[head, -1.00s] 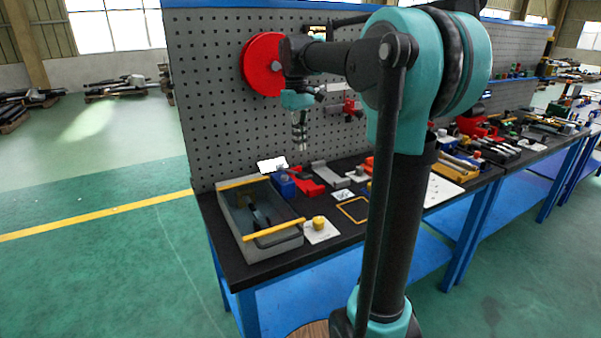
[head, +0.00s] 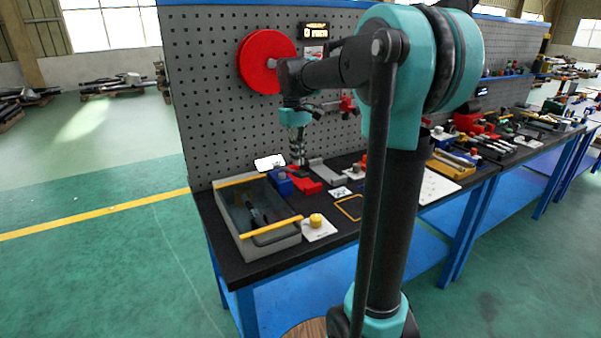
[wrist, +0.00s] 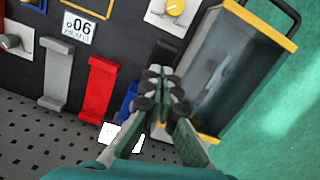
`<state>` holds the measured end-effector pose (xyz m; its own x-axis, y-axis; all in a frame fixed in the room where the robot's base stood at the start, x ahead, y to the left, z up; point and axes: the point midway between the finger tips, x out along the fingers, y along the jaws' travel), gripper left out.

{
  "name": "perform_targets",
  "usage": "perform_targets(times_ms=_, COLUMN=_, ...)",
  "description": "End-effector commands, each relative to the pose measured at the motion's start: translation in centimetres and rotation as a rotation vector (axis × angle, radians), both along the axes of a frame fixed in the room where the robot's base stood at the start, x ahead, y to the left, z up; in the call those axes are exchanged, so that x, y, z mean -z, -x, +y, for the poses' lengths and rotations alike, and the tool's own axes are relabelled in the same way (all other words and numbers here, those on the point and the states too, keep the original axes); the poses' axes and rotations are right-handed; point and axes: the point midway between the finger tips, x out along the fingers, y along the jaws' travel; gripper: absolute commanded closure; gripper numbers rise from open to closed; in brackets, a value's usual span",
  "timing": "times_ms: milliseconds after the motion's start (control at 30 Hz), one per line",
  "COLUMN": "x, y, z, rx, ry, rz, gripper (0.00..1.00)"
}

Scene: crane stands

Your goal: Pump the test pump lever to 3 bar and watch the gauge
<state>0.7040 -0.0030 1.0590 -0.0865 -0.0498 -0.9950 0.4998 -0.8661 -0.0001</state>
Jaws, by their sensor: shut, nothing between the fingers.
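My gripper (head: 298,162) is shut and empty, pointing down above the back of the bench near the pegboard. In the wrist view its closed fingertips (wrist: 162,85) are in front of a small blue block (wrist: 130,100), left of a grey open box (wrist: 203,55). In the head view the box (head: 226,222) has yellow bars at its ends, a black looped handle on its front and a dark object inside. I cannot tell which part is the pump lever. I cannot make out a gauge dial or reading. The gap between gripper and bench is unclear.
A red bracket (wrist: 97,88) and a grey bracket (wrist: 58,72) stand close by. A yellow knob on a white plate (head: 318,228) is right of the box. A red disc (head: 262,62) and small display (head: 313,30) are on the pegboard (head: 205,110).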

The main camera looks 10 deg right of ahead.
Motion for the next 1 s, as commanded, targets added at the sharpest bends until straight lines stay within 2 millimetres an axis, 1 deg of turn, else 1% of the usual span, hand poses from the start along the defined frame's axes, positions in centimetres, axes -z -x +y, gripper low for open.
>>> perform_targets(times_ms=33, x=0.4, y=0.0, z=0.0, rx=0.000, ry=0.000, rz=0.000, gripper=1.00)
perform_targets(times_ms=200, x=1.2, y=0.1, z=-0.1, rx=0.000, ry=0.000, rz=0.000, gripper=1.00)
perform_targets(times_ms=633, x=1.5, y=0.1, z=-0.1, rx=0.000, ry=0.000, rz=0.000, gripper=1.00)
perform_targets(times_ms=1000, x=5.1, y=0.1, z=-0.1, rx=0.000, ry=0.000, rz=0.000, gripper=1.00)
